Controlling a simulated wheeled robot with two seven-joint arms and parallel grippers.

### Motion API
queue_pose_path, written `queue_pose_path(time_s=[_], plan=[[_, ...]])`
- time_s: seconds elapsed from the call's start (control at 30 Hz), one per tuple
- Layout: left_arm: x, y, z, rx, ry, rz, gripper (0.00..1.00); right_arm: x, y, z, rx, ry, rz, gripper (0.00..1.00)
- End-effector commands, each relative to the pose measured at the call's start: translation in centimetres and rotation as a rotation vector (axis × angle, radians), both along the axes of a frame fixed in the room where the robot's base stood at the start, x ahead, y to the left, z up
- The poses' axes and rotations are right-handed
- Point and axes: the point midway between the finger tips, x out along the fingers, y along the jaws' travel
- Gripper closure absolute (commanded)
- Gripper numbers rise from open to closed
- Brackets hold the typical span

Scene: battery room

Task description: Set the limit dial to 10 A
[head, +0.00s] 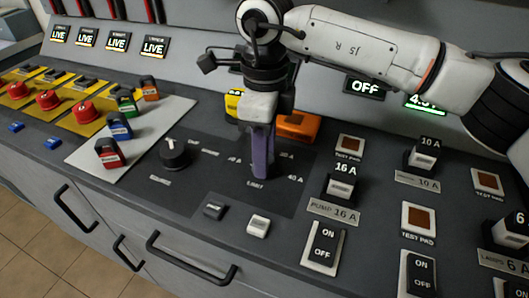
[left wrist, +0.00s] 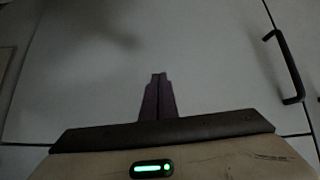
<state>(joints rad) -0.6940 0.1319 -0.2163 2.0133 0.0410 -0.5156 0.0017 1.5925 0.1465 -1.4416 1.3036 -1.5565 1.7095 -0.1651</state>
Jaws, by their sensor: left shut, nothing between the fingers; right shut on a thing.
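My right gripper (head: 262,170) reaches down onto the dark panel and is shut at the limit dial. The fingers cover the dial almost wholly, so its pointer and setting cannot be read. The LIMIT label (head: 255,184) lies just in front of the fingers. A 40 A mark (head: 295,179) is to their right; other marks around are too small to read surely. My left gripper (left wrist: 158,80) shows in the left wrist view, shut and empty, in front of a pale grey cabinet front.
A black source knob (head: 174,153) stands left of the limit dial. An orange block (head: 298,126) is close behind the gripper. A 16 A breaker (head: 341,183) stands to the right. Drawer handles (head: 190,262) stick out below.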

Motion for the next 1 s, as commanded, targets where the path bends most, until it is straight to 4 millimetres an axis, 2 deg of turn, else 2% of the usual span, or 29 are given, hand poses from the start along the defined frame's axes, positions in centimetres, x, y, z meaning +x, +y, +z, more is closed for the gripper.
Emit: queue_pose_path(time_s=[0.67, 0.7, 0.8, 1.0], plan=[[0.06, 0.05, 0.04, 0.0, -0.002, 0.001, 1.0, 0.07, 0.06, 0.21, 0.003, -0.003, 0.065, 0.9], [0.15, 0.05, 0.09, 0.001, -0.003, 0.0, 1.0, 0.07, 0.06, 0.21, 0.003, -0.003, 0.065, 0.65], [0.37, 0.05, 0.2, 0.001, -0.007, 0.001, 1.0, 0.07, 0.05, 0.17, 0.002, -0.003, 0.064, 0.49], [0.6, 0.05, 0.31, 0.001, -0.013, 0.0, 1.0, 0.04, 0.02, 0.08, 0.002, -0.001, 0.063, 0.49]])
